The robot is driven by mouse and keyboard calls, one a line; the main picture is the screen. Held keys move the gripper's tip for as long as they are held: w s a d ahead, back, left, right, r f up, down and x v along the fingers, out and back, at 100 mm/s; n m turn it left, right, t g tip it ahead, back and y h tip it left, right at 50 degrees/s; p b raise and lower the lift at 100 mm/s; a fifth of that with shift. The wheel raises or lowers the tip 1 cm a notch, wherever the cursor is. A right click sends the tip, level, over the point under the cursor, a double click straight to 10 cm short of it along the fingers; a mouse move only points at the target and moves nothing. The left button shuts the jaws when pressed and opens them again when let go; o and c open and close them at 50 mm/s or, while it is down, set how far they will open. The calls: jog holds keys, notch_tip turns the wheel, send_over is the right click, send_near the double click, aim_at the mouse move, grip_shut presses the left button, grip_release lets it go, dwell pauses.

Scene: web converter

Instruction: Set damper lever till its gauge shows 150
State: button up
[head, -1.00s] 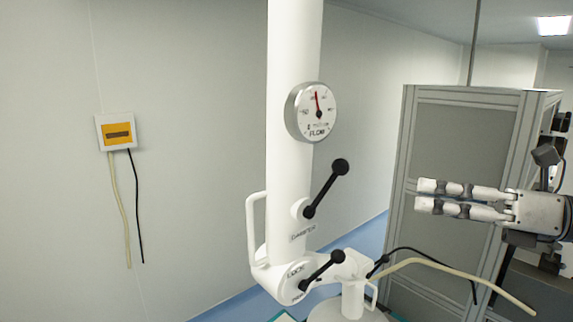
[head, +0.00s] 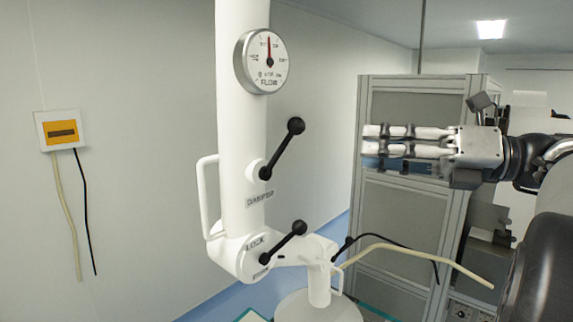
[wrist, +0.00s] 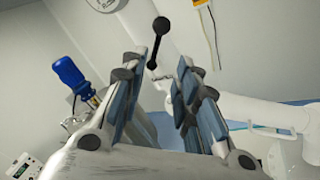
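The damper lever (head: 281,148) is a black rod with a ball knob, pivoted on the white column above the DAMPER label and tilted up to the right. Above it is the round FLOW gauge (head: 259,61). Its red needle points nearly straight up; the numbers are too small to read. My gripper (head: 364,138) is to the right of the lever's knob, apart from it in the picture, fingers pointing left. In the wrist view, my gripper (wrist: 168,65) is open and empty, and a black ball-ended lever (wrist: 158,38) shows beyond the gap between the fingertips.
A second black lever (head: 283,243) sits lower, by the LOCK label. A white handle (head: 205,195) is on the column's left. A grey cabinet (head: 400,235) stands behind my gripper. A cream hose (head: 430,255) and black cable cross at lower right. A blue-capped part (wrist: 68,72) shows left in the wrist view.

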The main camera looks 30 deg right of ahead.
aim_at(289, 141)
jog(key=b+x, duration=0.2)
jog(key=x, duration=1.3)
jog(key=shift+a, duration=0.25)
jog(key=shift+c, duration=0.5)
grip_shut()
jog(key=shift+r, duration=0.1)
